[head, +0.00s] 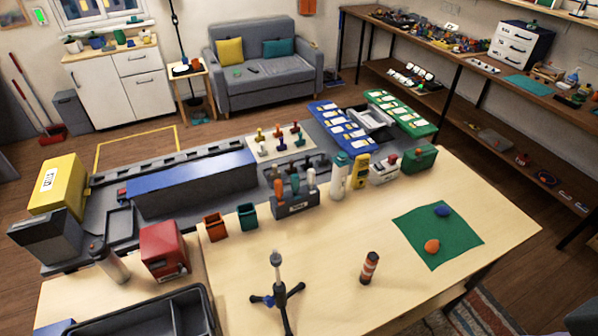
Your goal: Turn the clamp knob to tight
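No part is clearly recognisable as the clamp knob. A small black stand (278,297) with spread legs and an upright post is at the front middle of the wooden table (330,245). A pale board (262,153) with several coloured upright handles stands further back, too small to read. Neither of my grippers shows in the head view.
A green mat (412,222) holds an orange and a blue lump. A dark divided tray (145,318), a red box (163,250) and a tool holder (296,206) are around.

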